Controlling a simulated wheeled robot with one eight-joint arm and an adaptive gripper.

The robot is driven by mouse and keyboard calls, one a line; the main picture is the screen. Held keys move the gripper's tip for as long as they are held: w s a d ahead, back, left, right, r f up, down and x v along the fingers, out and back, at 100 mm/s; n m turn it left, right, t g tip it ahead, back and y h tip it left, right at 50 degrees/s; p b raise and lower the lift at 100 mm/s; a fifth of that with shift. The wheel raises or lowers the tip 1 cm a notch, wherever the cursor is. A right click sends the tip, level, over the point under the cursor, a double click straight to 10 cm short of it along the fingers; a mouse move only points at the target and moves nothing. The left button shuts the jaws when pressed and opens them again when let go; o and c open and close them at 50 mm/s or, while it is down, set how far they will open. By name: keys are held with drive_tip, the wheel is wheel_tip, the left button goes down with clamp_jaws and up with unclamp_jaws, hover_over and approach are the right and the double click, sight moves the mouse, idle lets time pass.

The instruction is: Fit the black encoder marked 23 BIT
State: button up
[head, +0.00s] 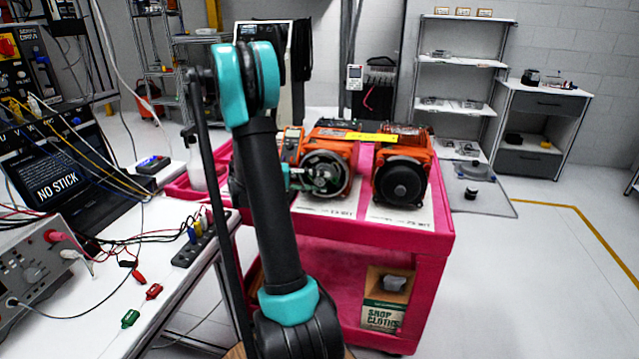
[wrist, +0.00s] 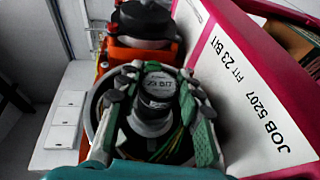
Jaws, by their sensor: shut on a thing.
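The black encoder marked 23 BIT (wrist: 152,122) is between the two fingers of my gripper (wrist: 157,80) in the wrist view. My gripper is shut on it, and its marking faces the camera. It is in front of the round open end of the left orange motor (head: 333,146). I cannot tell whether the encoder touches the motor's shaft or is seated. In the head view my gripper (head: 303,179) is at that motor's face, and the encoder is too small to make out. A card reading JOB 5207 FIT 23 BIT (wrist: 262,115) lies beside the motor.
The right orange motor (head: 404,146) has a black round cap. Both motors stand on a pink cart (head: 432,240). A bench (head: 180,275) with cables and a laptop (head: 55,180) is at left. Shelves (head: 460,62) stand at the back right.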

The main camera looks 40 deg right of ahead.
drive_tip(key=shift+w+d, duration=1)
drive_tip(key=shift+d, duration=0.15)
idle(0.9)
drive_tip(key=o, duration=1.3)
drive_tip(key=shift+s+a, duration=0.1)
drive_tip(key=shift+c, duration=0.4)
drive_tip(key=s+a, duration=0.4)
drive_tip(key=a, duration=0.1)
drive_tip(key=shift+s+a, duration=0.25)
drive_tip(key=shift+s, duration=0.1)
